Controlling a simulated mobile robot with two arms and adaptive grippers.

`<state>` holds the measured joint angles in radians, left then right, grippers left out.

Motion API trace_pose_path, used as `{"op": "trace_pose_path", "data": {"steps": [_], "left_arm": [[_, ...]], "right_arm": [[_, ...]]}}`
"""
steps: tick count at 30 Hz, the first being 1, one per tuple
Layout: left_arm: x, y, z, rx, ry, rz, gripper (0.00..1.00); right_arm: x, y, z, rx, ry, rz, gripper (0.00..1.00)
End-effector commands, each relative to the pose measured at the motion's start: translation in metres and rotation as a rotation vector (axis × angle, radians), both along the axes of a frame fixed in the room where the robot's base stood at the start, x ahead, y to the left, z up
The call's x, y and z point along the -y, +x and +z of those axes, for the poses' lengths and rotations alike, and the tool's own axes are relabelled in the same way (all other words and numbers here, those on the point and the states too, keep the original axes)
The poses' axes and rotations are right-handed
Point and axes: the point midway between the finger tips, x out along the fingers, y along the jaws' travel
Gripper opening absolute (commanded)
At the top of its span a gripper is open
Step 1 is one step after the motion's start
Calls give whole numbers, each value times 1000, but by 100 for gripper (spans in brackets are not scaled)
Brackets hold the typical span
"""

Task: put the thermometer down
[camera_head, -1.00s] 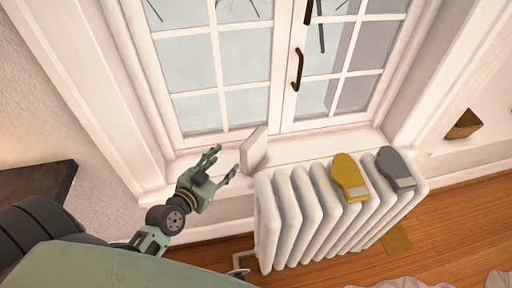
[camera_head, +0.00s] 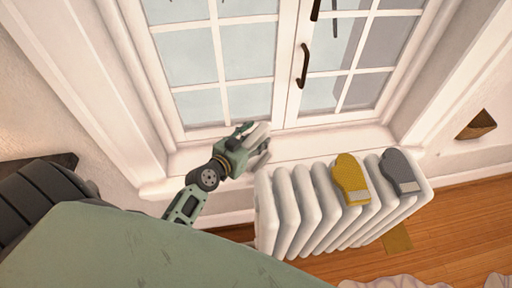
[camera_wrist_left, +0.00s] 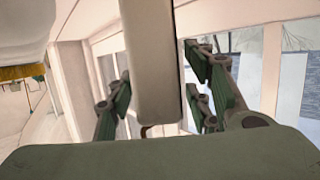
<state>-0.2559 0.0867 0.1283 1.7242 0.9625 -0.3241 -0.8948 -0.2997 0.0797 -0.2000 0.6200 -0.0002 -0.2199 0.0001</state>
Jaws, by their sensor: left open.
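The thermometer (camera_head: 258,134), a pale upright slab, is at the window sill, left of the radiator's near end. My left gripper (camera_head: 254,140) is open with its fingers on both sides of it and partly hides it in the head view. In the left wrist view the thermometer (camera_wrist_left: 150,60) stands between the spread fingers of the left gripper (camera_wrist_left: 157,85). A gap shows on its right side; contact on the left is hard to tell. My right gripper is not in view.
The white radiator (camera_head: 285,205) stands just right of the gripper, with a yellow mitt (camera_head: 350,178) and a grey mitt (camera_head: 398,168) on top. The window (camera_head: 245,70) with a dark handle (camera_head: 303,65) is behind. The sill (camera_head: 330,143) is clear to the right.

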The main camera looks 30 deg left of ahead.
Motion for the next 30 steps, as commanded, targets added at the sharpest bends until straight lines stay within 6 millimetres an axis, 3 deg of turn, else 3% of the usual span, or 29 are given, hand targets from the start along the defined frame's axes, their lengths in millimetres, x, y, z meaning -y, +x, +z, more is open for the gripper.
{"op": "trace_pose_path", "data": {"steps": [8,24,30], "left_arm": [[1,4,-2,0,0,0,47],[0,4,-2,0,1,0,1],[0,4,-1,0,1,0,0]], "right_arm": [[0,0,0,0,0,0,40],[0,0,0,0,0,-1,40],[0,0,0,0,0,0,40]]}}
